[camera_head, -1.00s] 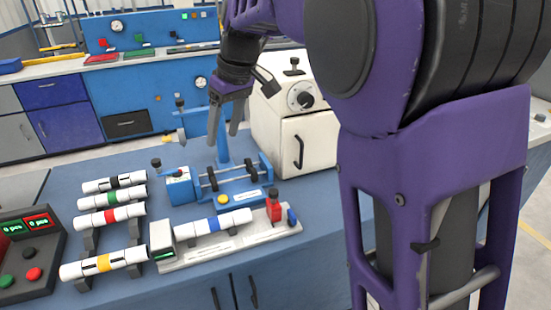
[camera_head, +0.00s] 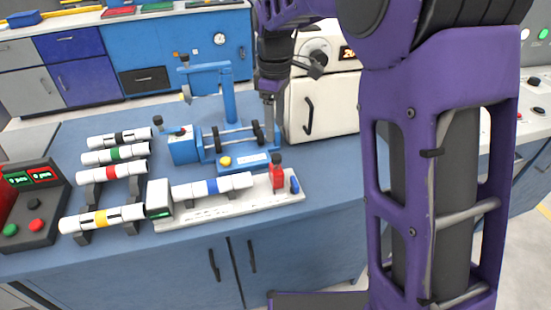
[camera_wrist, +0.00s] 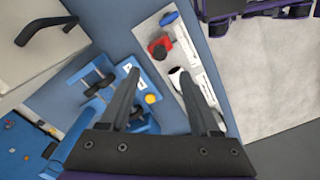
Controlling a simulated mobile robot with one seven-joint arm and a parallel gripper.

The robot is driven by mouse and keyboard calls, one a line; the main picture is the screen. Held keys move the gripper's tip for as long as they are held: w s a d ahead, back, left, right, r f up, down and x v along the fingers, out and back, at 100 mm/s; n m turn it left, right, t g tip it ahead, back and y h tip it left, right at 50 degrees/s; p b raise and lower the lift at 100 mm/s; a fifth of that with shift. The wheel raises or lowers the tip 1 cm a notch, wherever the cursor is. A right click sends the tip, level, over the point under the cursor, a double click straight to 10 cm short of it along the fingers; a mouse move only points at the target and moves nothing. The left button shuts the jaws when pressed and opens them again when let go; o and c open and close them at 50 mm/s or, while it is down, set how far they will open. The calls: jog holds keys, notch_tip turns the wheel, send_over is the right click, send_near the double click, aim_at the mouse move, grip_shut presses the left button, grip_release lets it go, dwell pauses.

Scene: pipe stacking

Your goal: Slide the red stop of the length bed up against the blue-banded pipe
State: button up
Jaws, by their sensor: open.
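The length bed (camera_head: 235,213) is a pale rail on the blue bench. Its red stop (camera_head: 277,178), with a dark knob on top, stands near the right end. The blue-banded pipe (camera_head: 212,187) lies on the bed left of the stop, with a gap between them. My gripper (camera_head: 268,100) hangs above and behind the bed, near the stop, pointing down. In the wrist view, its two fingers (camera_wrist: 165,85) are apart with nothing held.
A blue roller machine (camera_head: 215,145) stands behind the bed, and a white cabinet (camera_head: 325,105) at the back right. Other banded pipes (camera_head: 112,174) rest on racks at left, beside a button panel (camera_head: 35,210). A small blue part (camera_head: 295,186) sits right of the stop.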

aim_at(275, 156)
notch_tip(275, 156, down, 11)
jog(key=shift+r+b, duration=0.2)
jog(key=shift+b, duration=0.55)
